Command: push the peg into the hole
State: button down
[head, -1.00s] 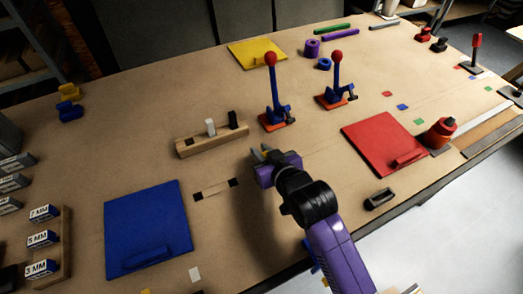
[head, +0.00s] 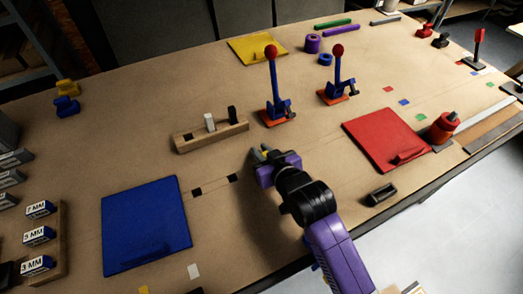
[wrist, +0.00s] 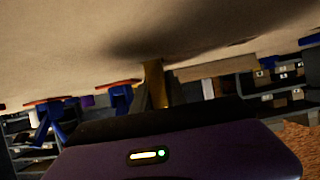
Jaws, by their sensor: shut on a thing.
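My gripper (head: 257,154) is low over the table, just right of and nearer than the wooden block, and apart from it. It is shut on a narrow yellow-brown piece, which appears to be the peg (wrist: 154,82); its far end is hard to make out in the dark wrist view. The wooden block (head: 185,148) has a dark hole (head: 186,137) at its left. A white peg (head: 210,122) and a black peg (head: 232,115) stand upright in it. The block also shows in the wrist view (wrist: 215,69).
Two red-knobbed levers (head: 272,85) (head: 336,83) stand beyond my gripper. A blue panel (head: 147,225) lies front left, a red panel (head: 375,130) right. Two dark squares (head: 233,178) (head: 197,192) mark the table left of my gripper.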

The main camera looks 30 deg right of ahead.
jog(key=shift+s+f, duration=0.1)
jog(key=shift+f, duration=0.25)
